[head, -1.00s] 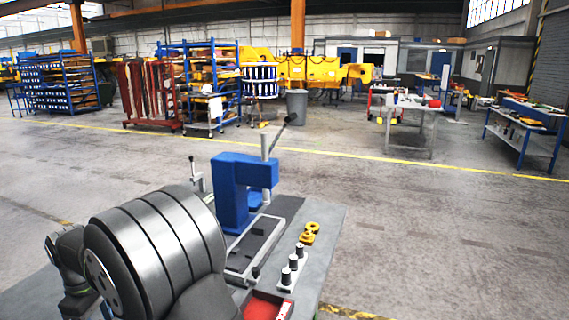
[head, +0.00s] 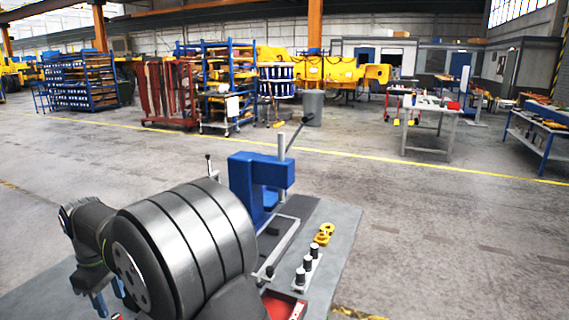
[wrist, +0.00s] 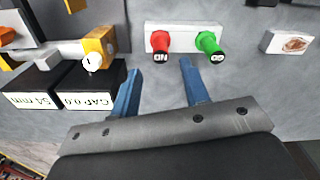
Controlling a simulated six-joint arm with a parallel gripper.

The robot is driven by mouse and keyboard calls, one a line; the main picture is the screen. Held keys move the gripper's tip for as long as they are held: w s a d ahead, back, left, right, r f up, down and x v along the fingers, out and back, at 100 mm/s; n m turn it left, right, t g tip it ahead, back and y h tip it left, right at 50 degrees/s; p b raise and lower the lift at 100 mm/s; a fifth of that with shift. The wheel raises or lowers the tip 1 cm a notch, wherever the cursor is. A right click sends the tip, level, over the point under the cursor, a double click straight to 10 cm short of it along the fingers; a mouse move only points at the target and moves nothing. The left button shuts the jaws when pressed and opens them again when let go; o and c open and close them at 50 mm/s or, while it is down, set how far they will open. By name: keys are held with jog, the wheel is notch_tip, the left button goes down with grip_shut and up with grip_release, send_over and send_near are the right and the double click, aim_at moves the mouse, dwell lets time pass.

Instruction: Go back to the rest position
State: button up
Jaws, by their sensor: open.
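My gripper (head: 109,296) shows at the lower left of the head view, its two blue fingers pointing down beside my large grey arm link. In the wrist view my gripper (wrist: 160,67) is open, its fingers apart with nothing between them. Beyond the fingertips stands a pale block with a red plug (wrist: 160,74) and a green plug (wrist: 211,47), both lettered. The fingers look clear of both plugs. My arm hides much of the near bench in the head view.
A blue press (head: 243,185) with a lever stands on the grey bench (head: 340,235). Near it are a rack of black-topped pins (head: 308,268), yellow parts (head: 323,234) and a red tray (head: 284,306). In the wrist view, labelled black boxes (wrist: 85,80) sit close left of the fingers.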

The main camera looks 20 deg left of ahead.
aim_at(116, 317)
notch_tip(116, 317, up, 4)
jog(key=shift+f, duration=0.1)
notch_tip(116, 317, down, 13)
jog(key=shift+r, duration=0.2)
notch_tip(116, 317, up, 5)
jog(key=shift+f, duration=0.2)
jog(key=w+d+r, duration=0.7)
jog(key=w+d, duration=0.1)
jog(key=d, duration=0.1)
jog(key=w+d+m, duration=0.3)
jog(key=w+d, duration=0.2)
jog(key=w, duration=0.4)
jog(key=w+d+m, duration=0.4)
jog(key=w, duration=0.5)
jog(key=w+d+m, duration=0.3)
jog(key=w+d, duration=0.2)
jog(key=w, duration=0.5)
jog(key=w+d+f+m, duration=0.3)
jog(key=w+d+f, duration=0.1)
jog(key=d, duration=0.7)
jog(key=w+d+f+m, duration=0.3)
jog(key=d+f, duration=0.4)
jog(key=d, duration=0.4)
jog(key=shift+w+f+m, duration=0.2)
jog(key=shift+w+m, duration=0.2)
jog(key=shift+w, duration=0.1)
